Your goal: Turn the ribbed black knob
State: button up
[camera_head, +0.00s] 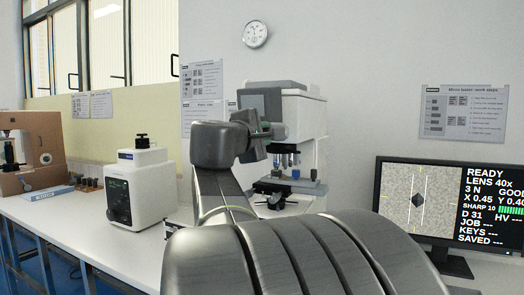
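The white and grey hardness tester (306,118) stands at the centre, with its lenses (284,160) over a black stage (285,187). Small black knobs (272,201) show below the stage. I cannot tell which of the black knobs is the ribbed one; it may be hidden behind my arm. My dark arm covers the lower middle of the view. Its end, with my gripper (268,133), is in front of the tester's upper left part. The fingers are too small and overlapped to make out, and I cannot tell whether they touch anything.
A white boxy machine (146,187) with a black knob on top stands left on the white bench (95,232). A brown tester (38,150) stands farther left. A monitor (450,205) reading READY is at the right.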

jog(key=m+b, duration=0.3)
jog(key=m, duration=0.1)
jog(key=m+b, duration=0.8)
jog(key=shift+f, duration=0.25)
dwell(0.4)
jog(key=o, duration=1)
jog(key=shift+r, duration=0.1)
jog(key=v, duration=1.3)
jog(key=shift+s+a+p, duration=0.25)
jog(key=shift+s+p, duration=0.05)
jog(key=shift+s, duration=0.05)
